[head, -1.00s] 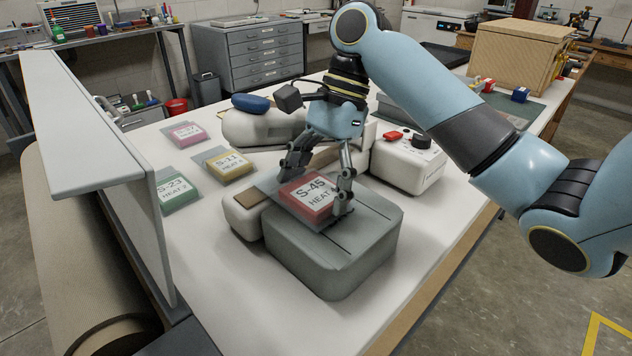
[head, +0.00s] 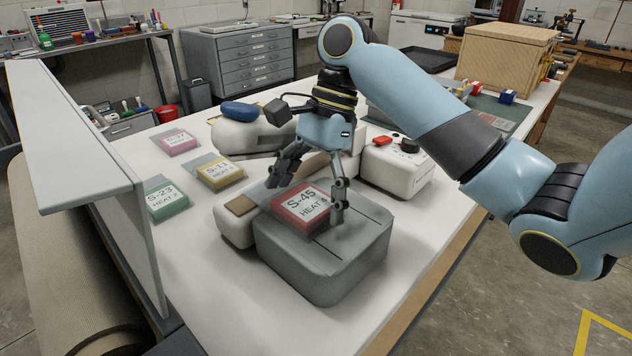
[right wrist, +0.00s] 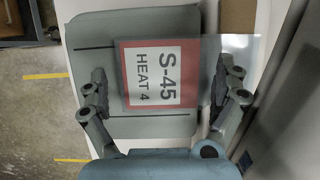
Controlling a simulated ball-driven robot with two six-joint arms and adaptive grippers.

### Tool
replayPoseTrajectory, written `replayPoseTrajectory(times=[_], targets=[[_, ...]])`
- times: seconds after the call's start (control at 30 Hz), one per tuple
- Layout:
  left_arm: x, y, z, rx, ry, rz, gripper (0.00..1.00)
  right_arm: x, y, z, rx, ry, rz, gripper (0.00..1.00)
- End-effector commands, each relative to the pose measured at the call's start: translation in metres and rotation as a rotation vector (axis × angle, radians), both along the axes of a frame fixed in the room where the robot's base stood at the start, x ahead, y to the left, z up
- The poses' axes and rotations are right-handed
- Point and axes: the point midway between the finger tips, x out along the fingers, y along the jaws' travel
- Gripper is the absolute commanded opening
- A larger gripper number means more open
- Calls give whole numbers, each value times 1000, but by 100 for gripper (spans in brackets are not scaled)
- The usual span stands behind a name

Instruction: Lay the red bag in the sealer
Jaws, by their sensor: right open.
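The red bag (head: 300,207), labelled S-45 HEAT 4, lies flat on the grey block (head: 330,275) in front of the white sealer (head: 235,225). Its clear end points toward the sealer's brown strip (head: 240,205); how far it reaches over the strip is partly hidden. My right gripper (head: 305,200) is open, pointing down over the bag. In the right wrist view, the fingers stand on both sides of the bag's red part (right wrist: 152,75), with the clear film (right wrist: 240,55) running past one finger. My left gripper is out of view.
Pink (head: 175,142), yellow (head: 220,172) and green (head: 167,198) bags lie on the table to the left. The sealer's blue-topped arm (head: 245,110) is behind, and a white box with a red button (head: 382,141) is to the right. A grey shelf (head: 75,130) borders the left edge.

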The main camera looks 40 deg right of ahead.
Motion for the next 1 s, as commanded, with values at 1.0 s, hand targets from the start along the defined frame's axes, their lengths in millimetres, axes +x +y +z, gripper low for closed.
replayPoseTrajectory(times=[1.0], targets=[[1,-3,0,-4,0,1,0,11,-139,45,-2,-5,-2,100]])
